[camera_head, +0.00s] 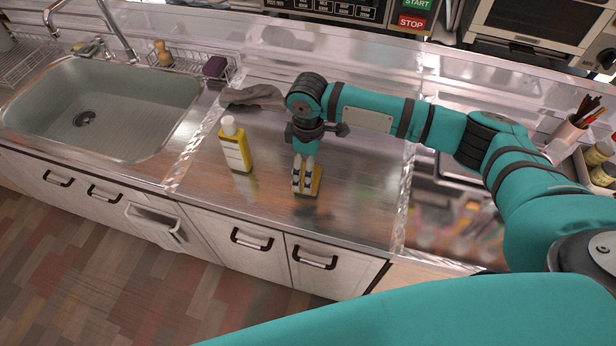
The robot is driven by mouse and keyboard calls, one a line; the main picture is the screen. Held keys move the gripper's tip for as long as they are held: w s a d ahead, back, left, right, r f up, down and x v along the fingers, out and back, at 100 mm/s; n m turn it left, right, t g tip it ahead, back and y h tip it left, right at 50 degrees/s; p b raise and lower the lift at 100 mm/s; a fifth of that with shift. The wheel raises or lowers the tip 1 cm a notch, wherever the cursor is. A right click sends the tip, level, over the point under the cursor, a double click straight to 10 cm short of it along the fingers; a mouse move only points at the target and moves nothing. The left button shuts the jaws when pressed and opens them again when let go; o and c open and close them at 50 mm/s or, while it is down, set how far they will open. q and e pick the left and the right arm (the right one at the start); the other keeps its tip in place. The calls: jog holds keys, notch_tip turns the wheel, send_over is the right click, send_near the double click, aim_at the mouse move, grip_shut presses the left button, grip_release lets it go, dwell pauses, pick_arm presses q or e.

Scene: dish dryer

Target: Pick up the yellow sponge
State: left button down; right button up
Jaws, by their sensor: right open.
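The yellow sponge (315,184) lies on the metal counter (260,205), partly hidden behind my right gripper's fingers. My right gripper (303,187) points down at the sponge with its fingertips over it or beside it. Its fingers are open, and I cannot tell whether they touch the sponge. My left gripper is not in view.
A yellow bottle with a white cap (235,146) stands left of my right gripper. A grey cloth or glove (250,96) lies behind it. The sink (100,105) is at the left. The counter's front is clear.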

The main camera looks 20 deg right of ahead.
notch_tip(320, 180, down, 2)
jog(key=shift+s+p, duration=0.15)
jog(key=shift+p, duration=0.25)
notch_tip(320, 180, down, 2)
jog(key=shift+f, duration=0.5)
jog(key=shift+c, duration=0.4)
jog(key=c, duration=0.8)
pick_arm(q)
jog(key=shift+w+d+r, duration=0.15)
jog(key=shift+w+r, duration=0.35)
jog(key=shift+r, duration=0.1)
pick_arm(e)
jog(key=shift+c, duration=0.2)
jog(key=shift+r, duration=0.1)
